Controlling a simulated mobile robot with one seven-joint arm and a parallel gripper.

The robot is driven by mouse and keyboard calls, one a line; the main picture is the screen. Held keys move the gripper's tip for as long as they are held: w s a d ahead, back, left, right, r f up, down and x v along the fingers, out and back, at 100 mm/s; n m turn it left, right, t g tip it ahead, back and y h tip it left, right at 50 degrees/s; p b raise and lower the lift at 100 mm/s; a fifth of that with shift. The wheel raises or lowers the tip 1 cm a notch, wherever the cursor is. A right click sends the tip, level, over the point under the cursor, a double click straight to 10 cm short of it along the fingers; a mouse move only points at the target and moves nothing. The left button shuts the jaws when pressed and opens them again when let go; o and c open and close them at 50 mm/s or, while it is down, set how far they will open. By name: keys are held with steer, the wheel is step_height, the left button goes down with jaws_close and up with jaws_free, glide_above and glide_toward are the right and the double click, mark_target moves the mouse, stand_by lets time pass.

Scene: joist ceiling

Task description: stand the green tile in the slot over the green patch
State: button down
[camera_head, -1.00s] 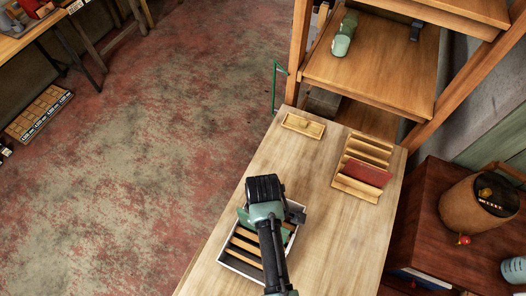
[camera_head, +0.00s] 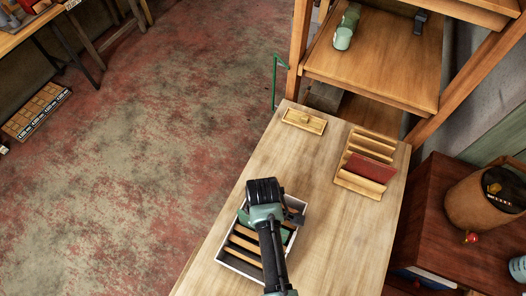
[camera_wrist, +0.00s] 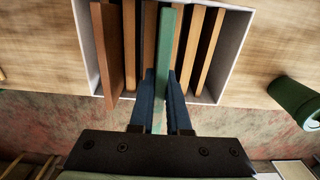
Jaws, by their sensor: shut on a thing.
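My gripper (camera_wrist: 160,82) is shut on the green tile (camera_wrist: 167,45), which stands on edge between its fingers in the wrist view. The tile is over or in a white-walled box (camera_wrist: 238,45), among several brown and tan slats. I cannot tell whether it touches the box floor. No green patch can be made out.
A small wooden tray (camera_head: 304,121) lies at the table's far left corner. The wooden tabletop (camera_head: 310,215) is clear between box and rack. A red-brown cabinet (camera_head: 430,220) stands to the right.

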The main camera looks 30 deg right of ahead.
steer(key=shift+f+b, duration=1.4)
steer(key=shift+f, duration=0.95)
steer(key=c, duration=0.8)
jaws_free()
step_height(320, 180, up, 13)
steer(key=shift+b, duration=0.6)
steer(key=shift+w, duration=0.1)
